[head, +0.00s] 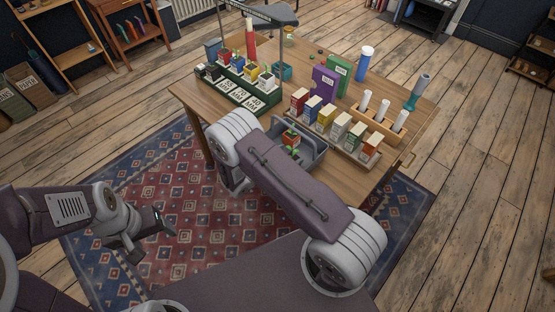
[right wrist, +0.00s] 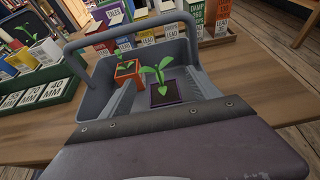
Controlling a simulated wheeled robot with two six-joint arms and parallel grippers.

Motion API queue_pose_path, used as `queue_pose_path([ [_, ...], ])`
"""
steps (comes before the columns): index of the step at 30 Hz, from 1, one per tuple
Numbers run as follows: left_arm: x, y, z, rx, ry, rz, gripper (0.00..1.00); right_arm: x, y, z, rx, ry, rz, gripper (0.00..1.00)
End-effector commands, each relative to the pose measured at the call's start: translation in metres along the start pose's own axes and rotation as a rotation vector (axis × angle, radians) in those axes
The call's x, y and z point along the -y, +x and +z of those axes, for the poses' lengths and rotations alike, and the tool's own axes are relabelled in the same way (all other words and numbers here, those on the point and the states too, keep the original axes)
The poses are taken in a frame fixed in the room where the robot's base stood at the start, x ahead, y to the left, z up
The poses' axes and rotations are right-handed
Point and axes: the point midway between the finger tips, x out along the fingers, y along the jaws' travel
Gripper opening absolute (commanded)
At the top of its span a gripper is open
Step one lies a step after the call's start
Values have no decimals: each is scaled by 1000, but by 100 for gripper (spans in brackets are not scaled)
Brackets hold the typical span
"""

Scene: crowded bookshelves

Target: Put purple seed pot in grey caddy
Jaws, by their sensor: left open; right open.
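The grey caddy (right wrist: 98,93) stands on the wooden table; its rim also shows in the head view (head: 318,147), partly behind my right arm. The purple seed pot (right wrist: 166,94), dark with a green leafy seedling, sits inside the caddy, its near side hidden in the right wrist view. A red-orange pot (right wrist: 127,72) with a seedling is also in the caddy, behind and left of it. My right gripper (right wrist: 168,128) is open just above the near side of the caddy; its fingertips are not clear. My left gripper (head: 150,232) is open and empty over the rug, away from the table.
Seed boxes (head: 326,117) line the table right of the caddy. A green tray (head: 237,98) with several pots and number cards is at left. A purple box (head: 324,83), white cylinders and a blue bottle (head: 365,62) stand behind. The caddy handle (right wrist: 128,34) arches over it.

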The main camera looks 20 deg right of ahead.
Motion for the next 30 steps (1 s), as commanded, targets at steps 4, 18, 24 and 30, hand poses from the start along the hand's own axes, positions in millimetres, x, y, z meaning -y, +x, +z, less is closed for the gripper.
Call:
queue_pose_path([
  [4,0,7,2,2,0,0,72,-2,-43,-4,-1,-1,10,72],
  [18,0,11,2,2,0,0,72,0,-108,-2,0,-1,2,72],
  [24,0,11,2,2,0,0,72,47,-101,14,-168,209,-223,72],
  [30,0,11,2,2,0,0,72,127,-141,21,-581,942,-753,72],
])
